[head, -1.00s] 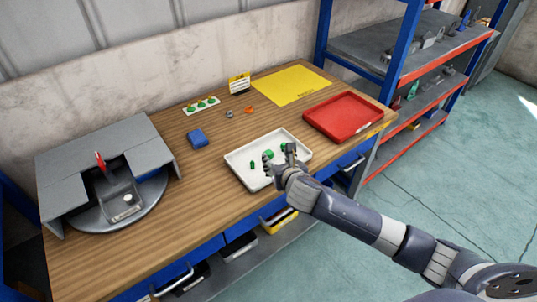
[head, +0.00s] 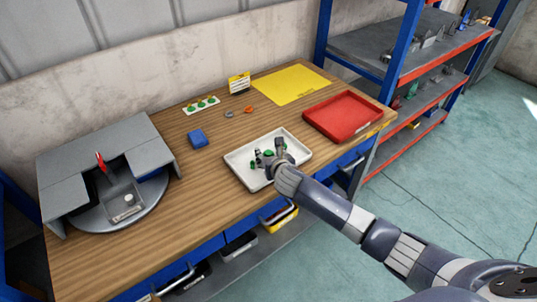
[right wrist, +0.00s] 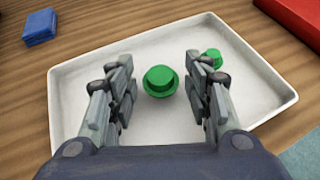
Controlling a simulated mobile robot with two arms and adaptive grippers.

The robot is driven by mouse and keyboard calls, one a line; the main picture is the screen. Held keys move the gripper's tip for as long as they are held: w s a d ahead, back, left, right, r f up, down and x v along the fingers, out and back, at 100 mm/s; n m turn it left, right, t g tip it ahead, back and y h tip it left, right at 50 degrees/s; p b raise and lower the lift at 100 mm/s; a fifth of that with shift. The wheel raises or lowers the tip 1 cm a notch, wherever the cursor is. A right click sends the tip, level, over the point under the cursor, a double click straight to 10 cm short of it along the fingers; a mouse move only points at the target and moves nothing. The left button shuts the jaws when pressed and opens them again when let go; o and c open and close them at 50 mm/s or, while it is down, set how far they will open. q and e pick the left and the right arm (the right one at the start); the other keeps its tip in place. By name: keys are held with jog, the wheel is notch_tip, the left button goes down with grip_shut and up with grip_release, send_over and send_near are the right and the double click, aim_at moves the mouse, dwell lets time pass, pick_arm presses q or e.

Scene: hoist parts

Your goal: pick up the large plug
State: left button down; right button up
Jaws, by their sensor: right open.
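The large plug (right wrist: 160,81) is green, with a round flange and a raised top. It lies in the white tray (right wrist: 160,45), and a bit of it shows in the head view (head: 268,153). My right gripper (head: 268,149) is open over the tray, with its fingers on either side of the large plug. In the right wrist view there is white tray floor between each finger and the plug. A smaller green plug (right wrist: 211,57) is partly hidden behind the right finger. Another small green piece (head: 252,165) shows at the tray's left in the head view.
A red tray (head: 343,116) stands right of the white one, and a blue block (head: 197,138) lies to its left. A yellow mat (head: 291,84), a small sign (head: 239,83) and a strip with green pegs (head: 201,105) lie farther back. A grey fixture (head: 105,170) fills the left end.

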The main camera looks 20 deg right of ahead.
jog(key=c, duration=0.6)
